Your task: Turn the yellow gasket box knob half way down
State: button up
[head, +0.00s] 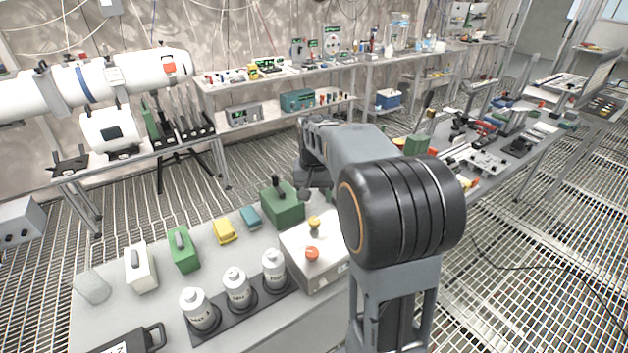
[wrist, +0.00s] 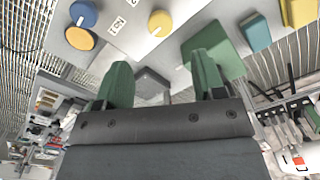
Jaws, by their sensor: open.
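A pale box (head: 305,272) on the near bench carries a yellow knob (head: 314,222) and an orange-red knob (head: 312,253) on its top. In the wrist view, a yellow round knob (wrist: 160,22) sits on a pale surface near a printed label, ahead of my gripper (wrist: 161,62). In the head view my gripper is a dark shape (head: 314,177), mostly hidden by my arm. The knob's turn angle cannot be read.
A green box with a black handle (head: 283,208) stands just behind the pale box. White bottles (head: 237,285) stand in a black rack to its left. Small yellow (head: 224,231) and teal (head: 251,217) items lie near the back edge.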

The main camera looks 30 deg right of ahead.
jog(key=shift+r, duration=2.35)
dwell(2.5)
